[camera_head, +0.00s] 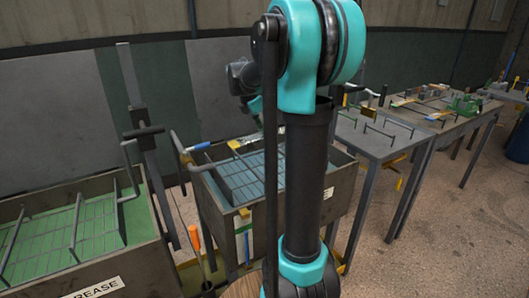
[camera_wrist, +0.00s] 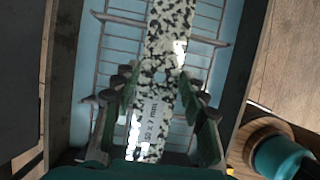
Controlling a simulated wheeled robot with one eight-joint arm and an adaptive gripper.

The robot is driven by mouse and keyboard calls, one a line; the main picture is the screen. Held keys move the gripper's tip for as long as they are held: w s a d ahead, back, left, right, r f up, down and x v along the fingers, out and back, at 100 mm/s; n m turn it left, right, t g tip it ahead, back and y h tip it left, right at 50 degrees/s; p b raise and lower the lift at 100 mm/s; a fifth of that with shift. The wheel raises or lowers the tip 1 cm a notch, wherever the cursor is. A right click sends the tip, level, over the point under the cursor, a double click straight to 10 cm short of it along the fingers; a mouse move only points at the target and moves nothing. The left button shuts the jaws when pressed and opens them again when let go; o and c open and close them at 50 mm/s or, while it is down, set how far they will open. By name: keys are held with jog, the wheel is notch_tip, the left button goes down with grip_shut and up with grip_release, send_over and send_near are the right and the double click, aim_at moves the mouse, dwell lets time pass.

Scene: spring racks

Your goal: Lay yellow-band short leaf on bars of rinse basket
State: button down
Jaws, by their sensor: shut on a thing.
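My gripper (camera_wrist: 157,88) is shut on a flat leaf (camera_wrist: 169,30) with black and white speckles, marked with a size ending in "7 mm". The leaf runs lengthwise between the green fingers, over the pale blue rinse basket (camera_wrist: 108,55) and its thin bars. I cannot tell whether it touches them. In the head view the basket (camera_head: 239,178) sits in the middle tub, partly hidden by my arm. A yellow patch (camera_head: 233,144) shows near its back edge and may be the leaf's band; no band shows in the wrist view. My arm hides most of the gripper there.
A tub labelled grease (camera_head: 95,289), with green bars, stands at the left. Raised bar ends and handles (camera_head: 192,147) stand around the tubs. Tables (camera_head: 375,140) with racks and loose parts stand at the right. Floor (camera_head: 440,230) is open at right.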

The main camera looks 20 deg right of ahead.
aim_at(258, 136)
notch_tip(258, 136, down, 9)
jog(key=shift+f, duration=0.1)
dwell(0.4)
jog(key=shift+f, duration=0.35)
jog(key=c, duration=0.9)
grip_release()
jog(key=shift+o, duration=0.2)
jog(key=shift+r, duration=0.45)
jog(key=v, duration=1.2)
jog(key=shift+s+d, duration=0.1)
